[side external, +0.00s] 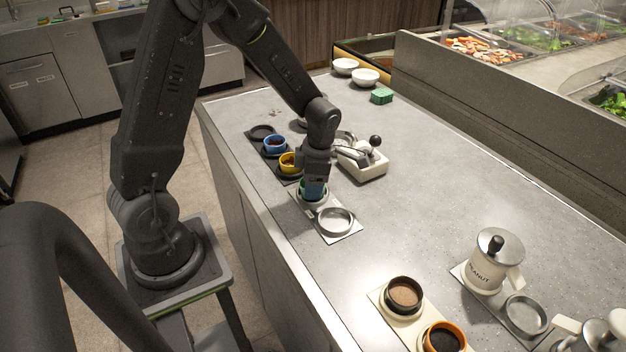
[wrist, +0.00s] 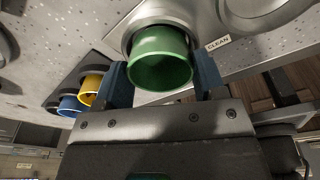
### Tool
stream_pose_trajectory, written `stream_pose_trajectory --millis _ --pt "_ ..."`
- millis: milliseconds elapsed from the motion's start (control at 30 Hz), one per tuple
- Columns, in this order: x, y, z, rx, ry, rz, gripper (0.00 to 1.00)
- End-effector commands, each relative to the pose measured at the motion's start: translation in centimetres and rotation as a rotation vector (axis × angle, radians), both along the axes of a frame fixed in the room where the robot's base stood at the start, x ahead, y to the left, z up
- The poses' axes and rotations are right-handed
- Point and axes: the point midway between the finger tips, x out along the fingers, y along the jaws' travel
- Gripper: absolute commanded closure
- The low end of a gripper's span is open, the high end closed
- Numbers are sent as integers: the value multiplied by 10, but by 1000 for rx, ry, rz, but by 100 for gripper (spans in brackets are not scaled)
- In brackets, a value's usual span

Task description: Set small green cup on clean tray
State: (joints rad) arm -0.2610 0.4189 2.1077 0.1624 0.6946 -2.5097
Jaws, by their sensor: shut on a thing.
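My gripper (side external: 313,184) is shut on the small green cup (wrist: 160,62), with a dark finger on each side of it in the wrist view. The well's metal rim shows just behind the cup in the wrist view. I cannot tell whether the cup's base touches the well floor. A "CLEAN" label (wrist: 218,43) lies beside the cup. The tray's other round well (side external: 335,221) is empty. In the side view the fingers partly hide the cup.
A yellow cup (side external: 290,161) and a blue cup (side external: 274,146) stand in dark holders beside an empty dark one (side external: 262,132). A white device with a black knob (side external: 362,160) stands close right of my gripper.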

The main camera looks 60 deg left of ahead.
Motion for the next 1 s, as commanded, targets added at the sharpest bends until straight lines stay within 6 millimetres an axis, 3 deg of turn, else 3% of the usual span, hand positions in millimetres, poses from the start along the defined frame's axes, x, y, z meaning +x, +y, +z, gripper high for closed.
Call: stream_pose_trajectory --millis 367,400,633,700,1000 --pt "0 0 -6 0 1 0 61" --pt "0 0 -6 0 1 0 33" --pt "0 0 -5 0 1 0 11" --pt "0 0 -5 0 1 0 6" --pt "0 0 -1 0 -1 0 6"
